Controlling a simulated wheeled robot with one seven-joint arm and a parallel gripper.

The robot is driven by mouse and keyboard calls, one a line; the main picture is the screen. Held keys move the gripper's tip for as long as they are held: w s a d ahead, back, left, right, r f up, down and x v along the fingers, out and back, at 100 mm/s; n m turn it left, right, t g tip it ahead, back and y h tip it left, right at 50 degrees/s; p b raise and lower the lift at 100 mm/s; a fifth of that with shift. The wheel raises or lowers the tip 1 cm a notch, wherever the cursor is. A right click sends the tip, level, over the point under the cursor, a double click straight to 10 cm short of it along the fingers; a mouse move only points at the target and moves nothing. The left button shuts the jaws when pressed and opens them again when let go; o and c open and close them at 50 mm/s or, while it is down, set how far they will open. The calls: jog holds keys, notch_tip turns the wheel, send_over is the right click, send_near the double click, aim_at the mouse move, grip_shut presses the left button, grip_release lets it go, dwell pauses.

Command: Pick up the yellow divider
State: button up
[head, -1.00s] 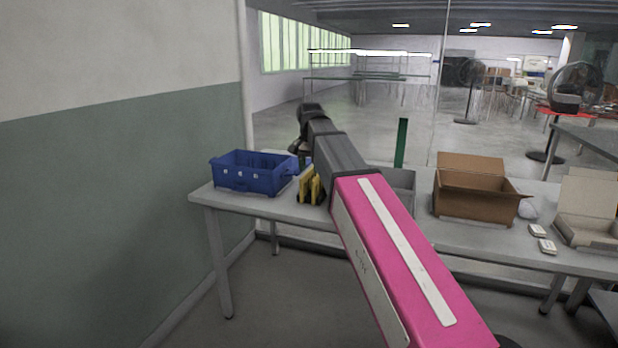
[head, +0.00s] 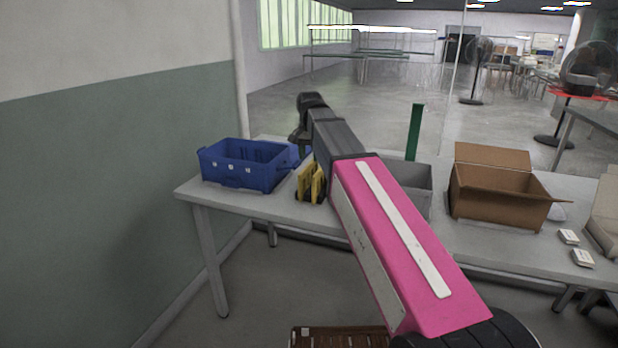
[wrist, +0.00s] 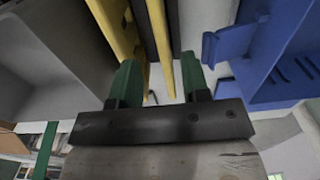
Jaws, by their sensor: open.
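Yellow dividers (head: 309,184) stand upright on the table between the blue crate and the grey bin in the head view, partly hidden by my arm. In the wrist view, a broad yellow divider (wrist: 116,28) is left of centre, and narrower yellow edges (wrist: 160,35) show between my gripper's fingers. My gripper (wrist: 159,80) has two green fingers spread apart, close to the dividers. One finger overlaps the left yellow piece in the picture; I cannot tell whether they touch. The fingers are hidden in the head view.
A blue crate (head: 240,178) stands left of the dividers; it is close on the right in the wrist view (wrist: 270,60). A grey bin (head: 420,190), an upright green piece (head: 415,132), a cardboard box (head: 490,197) and small white boxes (head: 582,258) lie rightward on the table (head: 265,207).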

aim_at(309, 163)
jog(key=shift+w+a+f, duration=0.1)
jog(key=shift+w+f, duration=0.05)
jog(key=shift+f, duration=1.45)
jog(key=shift+w+f, duration=0.15)
jog(key=shift+f, duration=1.45)
grip_shut()
